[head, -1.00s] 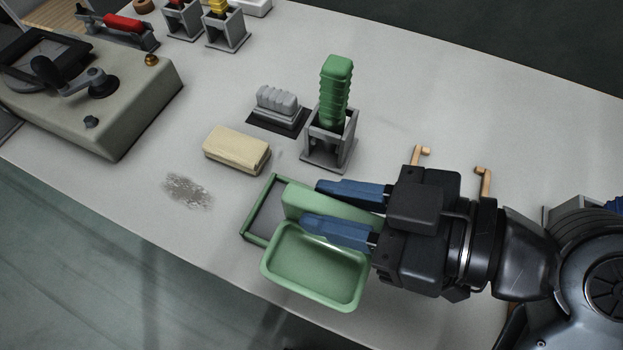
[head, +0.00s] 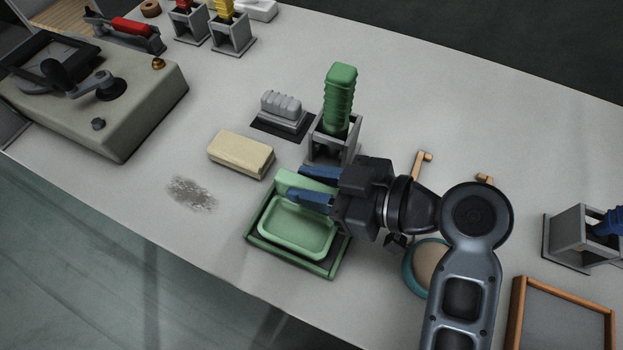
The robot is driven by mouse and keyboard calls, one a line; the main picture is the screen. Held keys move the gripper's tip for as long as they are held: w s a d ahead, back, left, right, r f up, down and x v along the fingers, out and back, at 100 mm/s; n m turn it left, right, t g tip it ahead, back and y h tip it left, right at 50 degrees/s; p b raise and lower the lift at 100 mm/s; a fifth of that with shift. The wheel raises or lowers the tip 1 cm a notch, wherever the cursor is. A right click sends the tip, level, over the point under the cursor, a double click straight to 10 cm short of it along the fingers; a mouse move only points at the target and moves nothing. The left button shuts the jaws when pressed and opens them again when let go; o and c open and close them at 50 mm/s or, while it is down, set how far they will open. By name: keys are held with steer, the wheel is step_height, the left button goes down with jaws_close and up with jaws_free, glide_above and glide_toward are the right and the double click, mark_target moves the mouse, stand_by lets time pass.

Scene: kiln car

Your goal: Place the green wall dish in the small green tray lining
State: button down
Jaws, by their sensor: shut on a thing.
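The green wall dish (head: 297,228) is a pale green shallow dish with a raised back plate. It lies level over the small green-rimmed tray (head: 291,264), within its outline as seen from above. The tray's grey lining shows only in a strip along the front and right; the dish hides the rest. I cannot tell whether the dish touches the lining. My gripper (head: 318,188) comes from the right, with its blue fingers shut on the dish's back plate.
A cream block (head: 241,154) lies left of the tray. Behind the tray stands a green-handled tool in a grey holder (head: 333,137). A teal-rimmed round dish (head: 413,269) and a wooden-framed tray (head: 563,312) are to the right. The table's front edge is close.

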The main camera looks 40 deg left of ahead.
steer(key=shift+f, duration=0.1)
steer(key=c, duration=0.8)
jaws_free()
steer(key=shift+c, duration=0.2)
steer(key=shift+r, duration=0.25)
steer(key=b+v, duration=0.1)
steer(key=v, duration=1.1)
steer(key=shift+f, duration=0.15)
